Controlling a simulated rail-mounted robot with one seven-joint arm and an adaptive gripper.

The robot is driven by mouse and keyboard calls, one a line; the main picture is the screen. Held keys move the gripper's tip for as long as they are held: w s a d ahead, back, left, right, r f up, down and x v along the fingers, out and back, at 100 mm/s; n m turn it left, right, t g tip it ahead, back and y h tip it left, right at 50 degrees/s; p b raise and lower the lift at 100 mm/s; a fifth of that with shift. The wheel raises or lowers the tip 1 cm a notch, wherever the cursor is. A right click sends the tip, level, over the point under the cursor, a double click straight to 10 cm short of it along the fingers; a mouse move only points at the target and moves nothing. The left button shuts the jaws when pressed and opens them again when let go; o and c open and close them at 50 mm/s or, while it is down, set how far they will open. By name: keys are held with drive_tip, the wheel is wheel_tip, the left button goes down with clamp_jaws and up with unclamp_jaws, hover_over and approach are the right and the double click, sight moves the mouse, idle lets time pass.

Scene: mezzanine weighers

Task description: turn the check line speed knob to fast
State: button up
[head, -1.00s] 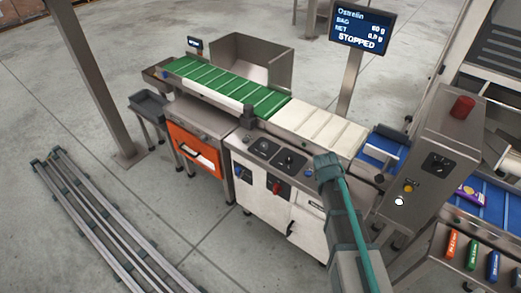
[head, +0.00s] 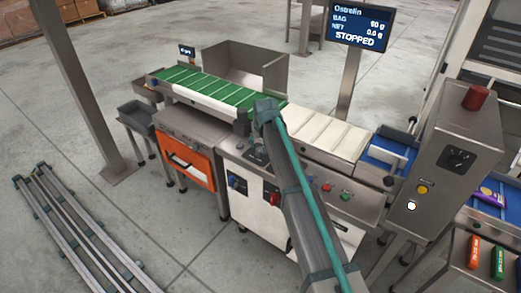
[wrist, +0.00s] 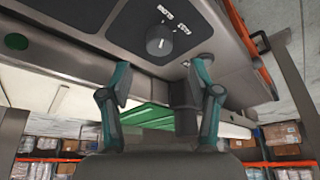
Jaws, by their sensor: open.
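A round dark knob (wrist: 160,40) sits on a dark plate in the wrist view. Small white lettering stands beside it, too blurred to read with certainty. My gripper (wrist: 160,78) is open, with a teal-tipped finger on either side below the knob in the picture. Nothing is between the fingers, and they look apart from the knob. In the head view my arm crosses the control panel (head: 257,156) of the white cabinet and hides much of it, and I cannot make out the fingers there.
A display (head: 360,27) reads STOPPED. A green belt (head: 207,87) and a pale belt (head: 325,132) run behind the panel. A grey post (head: 440,180) with a red button (head: 475,97) and another knob (head: 458,158) stands at right.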

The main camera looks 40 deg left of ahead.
sight(260, 150)
drive_tip(key=shift+x, duration=3.15)
drive_tip(key=shift+w, duration=0.1)
drive_tip(key=c, duration=1.1)
drive_tip(key=shift+c, duration=0.2)
drive_tip(key=shift+m, duration=0.3)
drive_tip(key=m+h, duration=0.1)
drive_tip(key=m, duration=0.1)
drive_tip(key=m+t+h, duration=0.1)
drive_tip(key=m, duration=0.2)
drive_tip(key=shift+a+t+p, duration=0.15)
drive_tip(key=shift+t+p, duration=0.15)
drive_tip(key=m+h, duration=0.1)
drive_tip(key=m, duration=0.2)
drive_tip(key=m+h, duration=0.1)
drive_tip(key=m, duration=0.2)
drive_tip(key=shift+m, duration=0.3)
